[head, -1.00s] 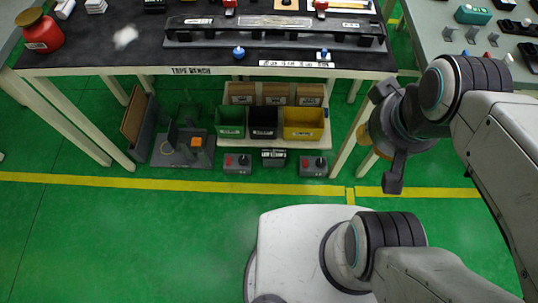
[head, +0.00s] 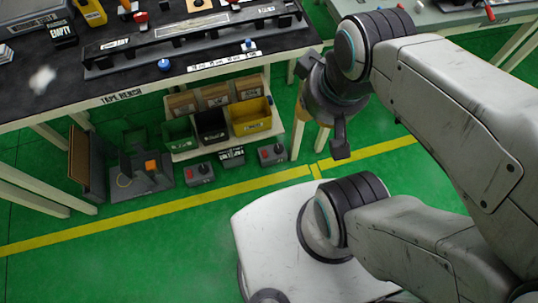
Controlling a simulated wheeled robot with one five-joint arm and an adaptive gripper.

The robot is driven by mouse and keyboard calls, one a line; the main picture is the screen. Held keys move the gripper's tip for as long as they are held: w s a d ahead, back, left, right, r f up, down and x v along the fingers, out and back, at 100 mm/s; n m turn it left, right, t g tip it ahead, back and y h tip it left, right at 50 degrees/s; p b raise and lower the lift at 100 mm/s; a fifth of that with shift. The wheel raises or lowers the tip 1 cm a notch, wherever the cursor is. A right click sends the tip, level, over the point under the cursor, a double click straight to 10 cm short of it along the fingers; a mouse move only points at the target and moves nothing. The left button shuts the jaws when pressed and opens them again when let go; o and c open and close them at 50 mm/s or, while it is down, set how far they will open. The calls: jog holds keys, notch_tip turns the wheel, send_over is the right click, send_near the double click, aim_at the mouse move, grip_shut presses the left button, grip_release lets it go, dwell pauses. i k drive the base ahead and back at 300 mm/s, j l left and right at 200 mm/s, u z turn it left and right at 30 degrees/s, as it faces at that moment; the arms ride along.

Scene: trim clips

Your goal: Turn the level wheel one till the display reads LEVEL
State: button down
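Two small blue knobs sit along the front of the long black fixture on the tape bench, a left one (head: 165,65) and a right one (head: 248,44). The frames do not show which is level wheel one. The long dark fixture (head: 115,57) lies across the bench behind them. No display reading LEVEL can be made out. My gripper (head: 325,125) hangs at the right, off the bench's front right corner and apart from both knobs. One dark finger points down; the rest is hidden by the wrist, so its opening cannot be told.
The black tape bench (head: 60,112) fills the upper left. Under it are a green bin (head: 178,133), a black bin (head: 211,126), a yellow bin (head: 250,116) and grey control boxes (head: 200,173). A second bench (head: 450,22) stands at upper right.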

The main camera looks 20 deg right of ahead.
aim_at(278, 149)
jog(key=u, duration=0.45)
jog(key=i+l+u, duration=0.1)
jog(key=u, duration=0.4)
jog(key=l+u, duration=0.1)
jog(key=u, duration=0.35)
jog(key=i+l+u, duration=0.1)
jog(key=u, duration=0.4)
jog(key=l+u, duration=0.1)
jog(key=u, duration=0.35)
jog(key=l+u, duration=0.1)
jog(key=u, duration=0.4)
